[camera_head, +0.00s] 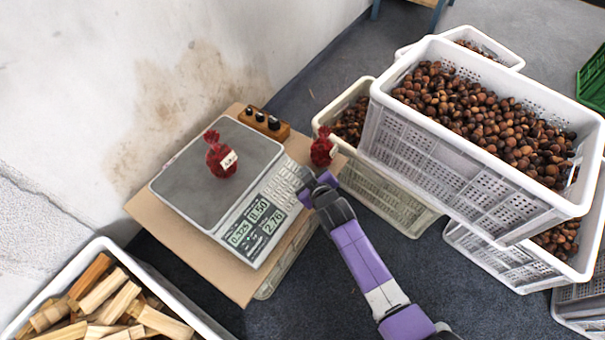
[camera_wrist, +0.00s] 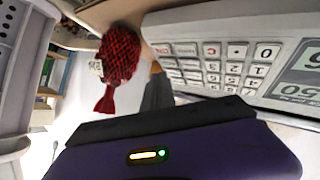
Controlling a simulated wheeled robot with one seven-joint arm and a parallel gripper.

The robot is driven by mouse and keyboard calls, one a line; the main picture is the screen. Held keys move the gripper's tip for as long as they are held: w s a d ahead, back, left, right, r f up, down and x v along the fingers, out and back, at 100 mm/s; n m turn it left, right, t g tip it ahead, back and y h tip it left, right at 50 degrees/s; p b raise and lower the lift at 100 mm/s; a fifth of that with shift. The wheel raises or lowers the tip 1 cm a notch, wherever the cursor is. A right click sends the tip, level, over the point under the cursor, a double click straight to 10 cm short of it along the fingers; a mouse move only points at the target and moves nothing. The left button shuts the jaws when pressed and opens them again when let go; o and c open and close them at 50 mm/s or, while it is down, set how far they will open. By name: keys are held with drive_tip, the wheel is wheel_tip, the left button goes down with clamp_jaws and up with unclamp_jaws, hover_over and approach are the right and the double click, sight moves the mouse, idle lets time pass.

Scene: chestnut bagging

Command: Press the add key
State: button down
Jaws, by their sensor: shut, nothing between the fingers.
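The scale (camera_head: 215,175) stands on a cardboard-topped support, with a grey weighing plate and a front panel of lit displays and keys. Its keypad (camera_head: 283,187) is beside my gripper (camera_head: 305,181), which is shut and empty at the keypad's right edge. In the wrist view the keypad (camera_wrist: 215,65) shows digit keys and a red C; I cannot tell which key is the add key. The shut fingers (camera_wrist: 157,82) point toward the keypad's far end; whether they touch a key is unclear. A red net bag with a label (camera_head: 221,158) lies on the plate.
A second red net bag (camera_head: 322,148) stands right of the scale, close to my gripper; it also shows in the wrist view (camera_wrist: 119,60). A wooden block with weights (camera_head: 264,122) is behind. Stacked chestnut crates (camera_head: 450,165) crowd the right; a wood-filled crate (camera_head: 100,246) is lower left.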

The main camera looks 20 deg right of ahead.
drive_tip(key=shift+f, duration=0.1)
drive_tip(key=shift+w+a+f+b, duration=0.1)
drive_tip(key=shift+w+f+b, duration=0.05)
drive_tip(key=shift+f+b, duration=0.2)
drive_tip(key=shift+f+b, duration=0.3)
drive_tip(key=shift+b, duration=0.1)
idle(0.7)
drive_tip(key=shift+r, duration=0.15)
idle(0.3)
drive_tip(key=shift+r+p, duration=0.6)
drive_tip(key=shift+p, duration=0.3)
drive_tip(key=r+p, duration=0.1)
drive_tip(key=p, duration=0.1)
drive_tip(key=s+r+p, duration=0.1)
drive_tip(key=r, duration=0.1)
drive_tip(key=d+r+p, duration=0.1)
drive_tip(key=r+p, duration=0.1)
drive_tip(key=shift+s+p, duration=0.3)
drive_tip(key=shift+p, duration=0.05)
drive_tip(key=shift+f, duration=0.15)
